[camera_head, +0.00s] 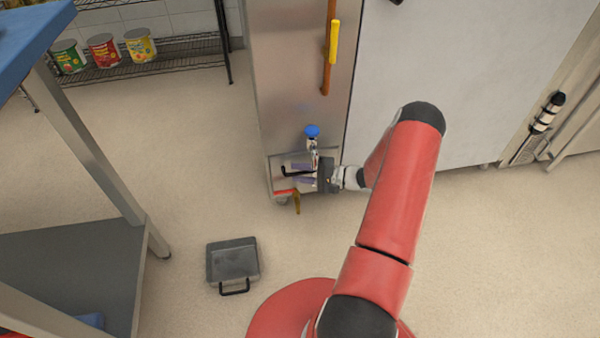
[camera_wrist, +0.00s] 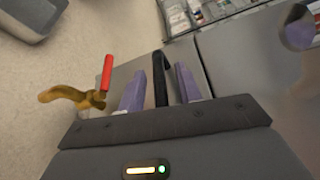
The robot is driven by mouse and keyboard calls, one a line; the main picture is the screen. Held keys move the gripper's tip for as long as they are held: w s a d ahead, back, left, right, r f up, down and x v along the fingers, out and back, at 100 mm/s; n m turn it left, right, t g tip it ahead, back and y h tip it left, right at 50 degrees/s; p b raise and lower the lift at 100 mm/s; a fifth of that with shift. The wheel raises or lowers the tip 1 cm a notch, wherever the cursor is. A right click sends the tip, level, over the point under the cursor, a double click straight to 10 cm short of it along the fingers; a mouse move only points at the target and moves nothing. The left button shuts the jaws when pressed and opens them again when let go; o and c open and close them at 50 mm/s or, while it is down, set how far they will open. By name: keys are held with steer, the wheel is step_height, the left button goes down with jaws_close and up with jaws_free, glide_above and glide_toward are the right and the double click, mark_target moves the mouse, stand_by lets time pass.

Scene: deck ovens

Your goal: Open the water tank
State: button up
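A metal panel (camera_head: 275,170) sits low on the front of a tall steel cabinet and bears a black handle (camera_head: 288,173). I take it for the water tank front, and I see no gap that shows it pulled out. My gripper (camera_head: 299,173) is in front of it, its two purple fingers on either side of the handle. In the wrist view the handle (camera_wrist: 160,85) stands between the open fingertips (camera_wrist: 160,72), with gaps to both sides. Whether a finger touches it I cannot tell. My wrist hides part of the panel.
A tap with a red lever (camera_wrist: 107,73) and brass body (camera_wrist: 72,95) is beside the panel. A blue knob (camera_head: 312,131) is above. A grey pan (camera_head: 233,261) lies on the floor, near a steel table (camera_head: 95,140).

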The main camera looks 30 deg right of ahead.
steer(key=shift+a, duration=0.1)
jaws_close()
stand_by(0.3)
steer(key=s+a, duration=0.3)
steer(key=s, duration=0.8)
steer(key=s+a, duration=0.3)
steer(key=s, duration=0.8)
steer(key=shift+a, duration=0.2)
jaws_free()
